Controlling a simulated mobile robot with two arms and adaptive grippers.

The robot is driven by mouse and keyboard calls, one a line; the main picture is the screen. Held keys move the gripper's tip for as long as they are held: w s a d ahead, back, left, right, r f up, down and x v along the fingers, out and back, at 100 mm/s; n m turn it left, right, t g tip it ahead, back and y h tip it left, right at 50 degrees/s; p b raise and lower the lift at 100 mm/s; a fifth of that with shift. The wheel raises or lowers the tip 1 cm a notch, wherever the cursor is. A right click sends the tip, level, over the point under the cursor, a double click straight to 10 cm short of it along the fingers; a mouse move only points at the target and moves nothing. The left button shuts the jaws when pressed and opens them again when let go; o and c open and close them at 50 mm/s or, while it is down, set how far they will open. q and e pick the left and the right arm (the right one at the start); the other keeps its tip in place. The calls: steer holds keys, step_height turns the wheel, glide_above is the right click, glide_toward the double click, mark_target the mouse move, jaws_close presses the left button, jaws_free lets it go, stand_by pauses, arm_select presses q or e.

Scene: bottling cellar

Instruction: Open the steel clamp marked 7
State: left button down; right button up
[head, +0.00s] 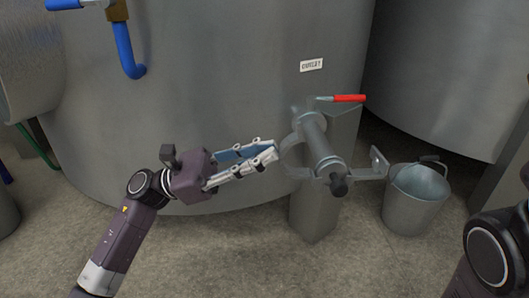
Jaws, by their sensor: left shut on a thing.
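The steel clamp (291,163) is a grey curved band on the left side of the outlet pipe (314,135). I cannot make out a 7 on it. A dark knob (338,186) sits at the near lower end of the pipe, and a flat steel arm with an upright plate (379,162) sticks out to the right. My left gripper (274,154) comes in from the left. Its long fingers are shut on the clamp's left edge; the exact contact is small and partly hidden. My right gripper is out of view; only part of my right arm shows at lower right.
A red-handled valve (347,98) is above the pipe, below an OUTLET label (311,65) on the big steel tank (200,90). A grey post (315,212) stands beneath the pipe. A metal bucket (413,205) stands to the right. The front floor is clear.

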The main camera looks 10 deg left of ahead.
arm_select(q)
steer(key=shift+w+d+f+y, duration=0.15)
steer(key=shift+f+y, duration=0.15)
steer(key=shift+f, duration=0.4)
steer(key=c, duration=1.8)
jaws_free()
steer(key=v, duration=1.1)
steer(key=shift+a+r, duration=0.15)
steer(key=shift+a, duration=0.35)
